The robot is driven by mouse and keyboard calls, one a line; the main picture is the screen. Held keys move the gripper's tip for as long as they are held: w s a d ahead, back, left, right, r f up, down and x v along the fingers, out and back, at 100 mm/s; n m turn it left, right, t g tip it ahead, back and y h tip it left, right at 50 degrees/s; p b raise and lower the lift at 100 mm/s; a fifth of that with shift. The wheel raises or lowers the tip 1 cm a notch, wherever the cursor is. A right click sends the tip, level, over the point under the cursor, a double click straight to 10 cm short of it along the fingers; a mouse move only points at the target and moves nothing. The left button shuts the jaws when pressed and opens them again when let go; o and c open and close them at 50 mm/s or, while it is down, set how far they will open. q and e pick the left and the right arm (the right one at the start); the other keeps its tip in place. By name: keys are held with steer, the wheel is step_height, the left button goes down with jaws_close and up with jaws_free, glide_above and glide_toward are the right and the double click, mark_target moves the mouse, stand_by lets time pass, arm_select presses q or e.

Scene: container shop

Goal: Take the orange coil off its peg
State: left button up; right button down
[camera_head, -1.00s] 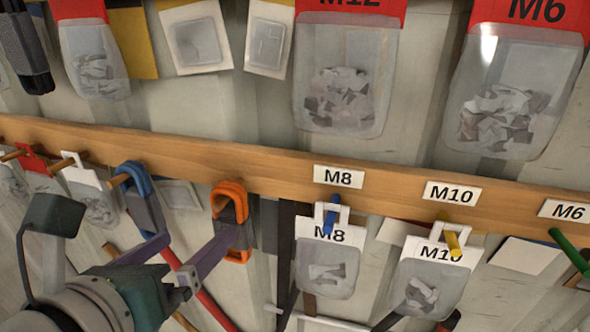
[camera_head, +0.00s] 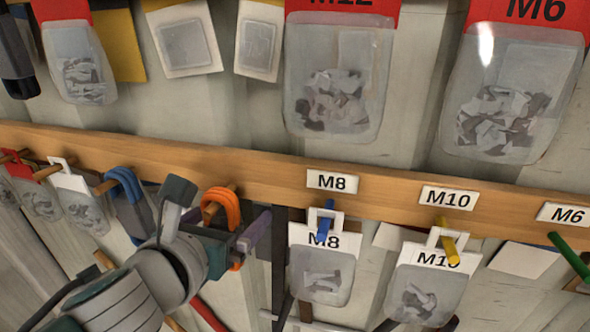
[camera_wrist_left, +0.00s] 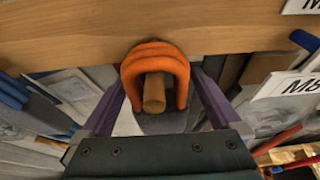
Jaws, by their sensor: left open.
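The orange coil (camera_head: 222,204) hangs on a wooden peg in the wooden rail. In the left wrist view the orange coil (camera_wrist_left: 155,62) loops over the peg (camera_wrist_left: 154,92), whose round end faces the camera. My left gripper (camera_head: 240,240) is at the coil. In the left wrist view the purple fingers of my left gripper (camera_wrist_left: 158,112) are open, one on each side of the coil. I cannot tell whether they touch it. My gripper hides the coil's lower part in the head view. My right gripper is not in view.
A blue coil (camera_head: 124,184) hangs on a peg just left. Bags labelled M8 (camera_head: 322,270) and M10 (camera_head: 424,290) hang to the right on blue and yellow pegs. The wooden rail (camera_head: 270,178) runs across above my gripper. Larger bags hang higher.

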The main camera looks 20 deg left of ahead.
arm_select(q)
steer(key=shift+c, duration=0.4)
jaws_close()
steer(key=shift+r+p, duration=0.35)
steer(key=shift+r, duration=0.05)
stand_by(0.3)
steer(key=shift+s+d+r+p, duration=0.1)
steer(key=shift+s+p, duration=0.1)
steer(key=shift+s, duration=0.95)
steer(key=shift+s+r+p, duration=0.1)
steer(key=shift+s+p, duration=0.05)
steer(key=shift+s, duration=0.95)
steer(key=shift+s+d+b, duration=0.15)
steer(key=shift+s+b, duration=0.15)
steer(key=shift+s, duration=2.15)
